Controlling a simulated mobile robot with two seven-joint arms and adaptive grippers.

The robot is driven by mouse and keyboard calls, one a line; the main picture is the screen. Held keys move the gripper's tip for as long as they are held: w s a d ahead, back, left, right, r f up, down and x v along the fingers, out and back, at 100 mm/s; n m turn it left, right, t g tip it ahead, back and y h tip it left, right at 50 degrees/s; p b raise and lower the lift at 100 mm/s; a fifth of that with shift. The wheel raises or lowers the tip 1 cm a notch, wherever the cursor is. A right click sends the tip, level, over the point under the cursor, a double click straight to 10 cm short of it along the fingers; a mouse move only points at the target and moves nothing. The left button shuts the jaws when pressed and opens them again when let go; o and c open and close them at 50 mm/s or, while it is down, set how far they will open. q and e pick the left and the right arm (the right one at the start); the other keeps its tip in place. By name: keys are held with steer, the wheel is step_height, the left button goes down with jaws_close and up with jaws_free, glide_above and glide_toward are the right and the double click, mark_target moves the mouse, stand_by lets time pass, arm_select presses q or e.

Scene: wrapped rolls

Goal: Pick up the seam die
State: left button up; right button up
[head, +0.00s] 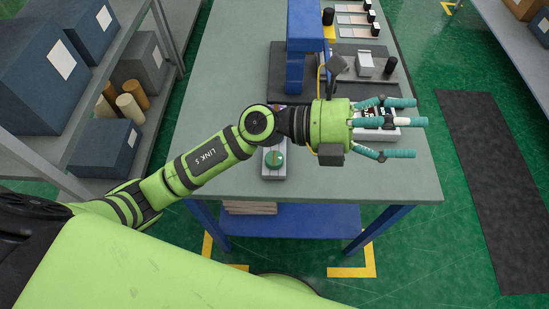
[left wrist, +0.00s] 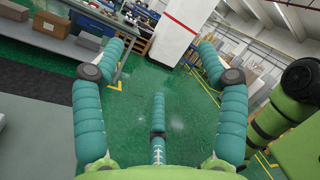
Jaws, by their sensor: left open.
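My left gripper (head: 402,126) has teal segmented fingers and reaches over the right part of the grey-green workbench (head: 225,85), pointing right. Its fingers are spread. In the left wrist view the gripper (left wrist: 160,68) is empty, with green floor between the fingers. I cannot tell for sure which piece is the seam die. A pale block with dark parts (head: 388,134) lies below or behind the fingers, partly hidden by them. A small grey block with a green round top (head: 274,160) stands left of the gripper, near the bench's front edge. My right gripper is not in view.
A blue press (head: 302,38) on a dark base stands behind my left arm, with a metal block (head: 366,64) on the base. Small trays (head: 352,19) line the back right. A shelf (head: 130,45) with boxes and rolls is at left. The bench's left surface is clear.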

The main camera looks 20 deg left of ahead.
arm_select(q)
step_height(320, 180, down, 5)
steer(key=s+m+g+y, duration=0.2)
steer(key=m+g+y, duration=0.1)
steer(key=m, duration=0.1)
steer(key=m+y, duration=0.4)
steer(key=y, duration=1.3)
glide_above(274, 158)
steer(key=f, duration=1.5)
steer(key=shift+w+a+f, duration=0.2)
steer(key=shift+w, duration=0.1)
steer(key=shift+a+f+p, duration=0.2)
steer(key=shift+a+p, duration=0.05)
steer(key=shift+p, duration=0.1)
steer(key=f+p, duration=0.1)
steer(key=f, duration=0.1)
steer(key=f+p, duration=0.1)
steer(key=f, duration=0.1)
steer(key=f+p, duration=0.1)
steer(key=f, duration=0.1)
steer(key=shift+s+d, duration=0.35)
steer(key=shift+d, duration=0.05)
steer(key=shift+f, duration=0.3)
steer(key=c, duration=1.5)
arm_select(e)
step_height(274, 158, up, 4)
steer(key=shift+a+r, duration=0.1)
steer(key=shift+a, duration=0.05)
